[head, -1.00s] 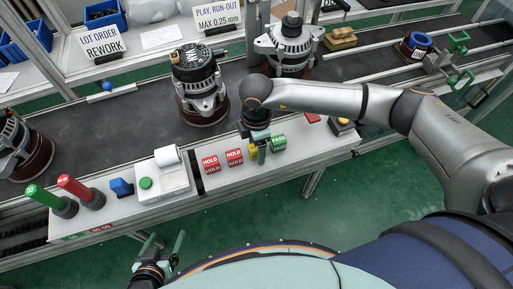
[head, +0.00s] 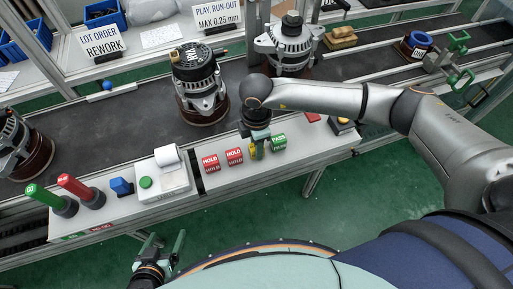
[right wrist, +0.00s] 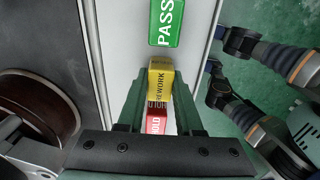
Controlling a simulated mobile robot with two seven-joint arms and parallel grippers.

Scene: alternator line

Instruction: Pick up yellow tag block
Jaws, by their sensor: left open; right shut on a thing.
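The yellow tag block (right wrist: 160,83), marked REWORK, sits between the fingers of my right gripper (right wrist: 161,100) in the right wrist view. The fingers are shut on it. In the head view the yellow block (head: 253,152) shows as a small patch below my right gripper (head: 257,143), mostly hidden by the fingers. It is at or just above the white ledge (head: 225,178); I cannot tell if it touches. My left gripper (head: 160,252) is open and empty, low in front of the ledge.
A green PASS block (head: 279,143) stands close on the right, two red HOLD blocks (head: 234,157) on the left. Further left are a label printer (head: 163,175), a blue block and two handled gauges (head: 82,191). Alternators (head: 200,85) stand on the belt behind.

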